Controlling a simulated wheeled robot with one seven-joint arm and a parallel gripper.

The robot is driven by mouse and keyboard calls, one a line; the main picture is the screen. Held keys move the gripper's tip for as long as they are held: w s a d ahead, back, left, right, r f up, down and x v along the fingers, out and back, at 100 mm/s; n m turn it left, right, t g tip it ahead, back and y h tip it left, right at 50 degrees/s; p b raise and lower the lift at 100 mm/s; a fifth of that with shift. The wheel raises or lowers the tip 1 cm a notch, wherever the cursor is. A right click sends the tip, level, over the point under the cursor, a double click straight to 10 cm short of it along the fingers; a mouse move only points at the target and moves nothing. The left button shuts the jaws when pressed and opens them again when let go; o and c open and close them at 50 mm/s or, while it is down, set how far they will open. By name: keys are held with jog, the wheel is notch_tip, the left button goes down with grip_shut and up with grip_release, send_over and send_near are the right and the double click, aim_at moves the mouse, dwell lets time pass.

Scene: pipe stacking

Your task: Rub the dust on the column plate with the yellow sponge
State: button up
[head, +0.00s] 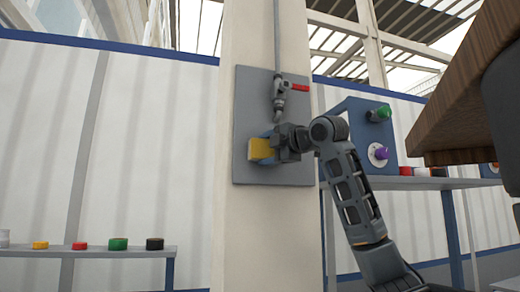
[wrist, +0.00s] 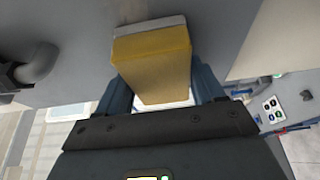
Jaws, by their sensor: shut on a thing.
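The grey column plate (head: 253,100) is fixed upright on the pale column, and it also fills much of the wrist view (wrist: 70,30). My gripper (head: 281,142) is shut on the sponge. I cannot tell whether the sponge presses on the plate. I cannot make out any dust; the sponge and gripper hide part of the plate.
A pipe with a red-handled valve (head: 299,88) runs down the plate just above my gripper. A shelf (head: 100,253) with several coloured caps is at left. A blue panel with green and purple knobs (head: 378,153) stands at right, near a brown wooden board (head: 470,90).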

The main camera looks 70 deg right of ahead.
aim_at(257, 148)
jog(key=shift+s+d+p, duration=0.7)
jog(key=shift+s+d, duration=2.85)
jog(key=shift+s, duration=0.4)
jog(key=shift+w+a+b, duration=0.15)
jog(key=shift+w+a, duration=1.35)
jog(key=shift+w, duration=0.25)
jog(key=shift+w+a+b, duration=0.15)
jog(key=shift+w+a, duration=1.3)
jog(key=shift+w, duration=0.35)
jog(key=shift+w+a+b, duration=0.15)
jog(key=shift+w+a, duration=1.35)
jog(key=shift+w, duration=0.25)
jog(key=shift+a, duration=0.1)
jog(key=shift+s+a+b, duration=0.55)
jog(key=shift+s+a, duration=1.45)
jog(key=shift+a, duration=0.15)
jog(key=shift+s+a, duration=0.95)
jog(key=shift+a, duration=0.2)
